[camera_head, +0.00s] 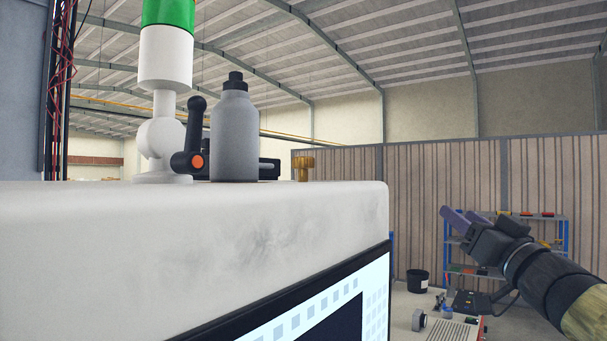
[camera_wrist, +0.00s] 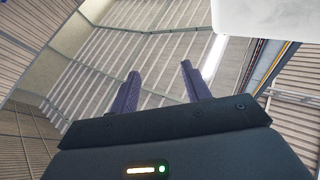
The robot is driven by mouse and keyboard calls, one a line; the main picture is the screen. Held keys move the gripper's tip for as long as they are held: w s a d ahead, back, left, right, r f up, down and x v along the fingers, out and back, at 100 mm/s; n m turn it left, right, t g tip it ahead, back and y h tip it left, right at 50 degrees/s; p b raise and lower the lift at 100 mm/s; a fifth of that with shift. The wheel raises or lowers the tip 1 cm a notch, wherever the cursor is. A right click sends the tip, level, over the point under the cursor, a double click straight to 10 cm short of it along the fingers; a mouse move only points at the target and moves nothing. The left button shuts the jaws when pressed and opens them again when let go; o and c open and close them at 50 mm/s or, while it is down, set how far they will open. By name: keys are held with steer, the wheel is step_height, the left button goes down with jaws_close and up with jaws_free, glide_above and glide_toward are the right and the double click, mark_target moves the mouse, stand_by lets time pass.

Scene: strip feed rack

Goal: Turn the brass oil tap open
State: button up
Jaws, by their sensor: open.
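A small brass piece, which looks like the brass oil tap (camera_head: 303,165), stands on top of the white machine cabinet (camera_head: 200,235), near its right end. Only its upper part shows above the cabinet's edge. My gripper (camera_head: 461,219) is to the right of the cabinet, lower than the tap and well apart from it. In the wrist view its two purple fingers (camera_wrist: 158,82) are spread with nothing between them. The tap does not show in the wrist view.
A grey bottle (camera_head: 234,135), a black lever with an orange end (camera_head: 192,145) and a green-and-white signal lamp (camera_head: 166,60) stand left of the tap. A screen (camera_head: 335,310) is on the cabinet's front. A shelf (camera_head: 540,232) and black bin (camera_head: 417,280) are beyond.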

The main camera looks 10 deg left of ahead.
steer(key=s+a+r+n+g+y, duration=0.4)
steer(key=s+r+n+g+y, duration=0.25)
steer(key=r+y, duration=0.2)
steer(key=n+g+h, duration=0.2)
steer(key=n+g, duration=0.4)
steer(key=g, duration=0.3)
glide_toward(313, 160)
steer(key=v, duration=0.6)
steer(key=shift+f, duration=0.25)
steer(key=shift+m, duration=0.25)
steer(key=p+x, duration=0.1)
steer(key=x, duration=0.7)
steer(key=p+x, duration=0.2)
steer(key=x, duration=0.7)
steer(key=shift+a+r, duration=0.25)
steer(key=c, duration=1)
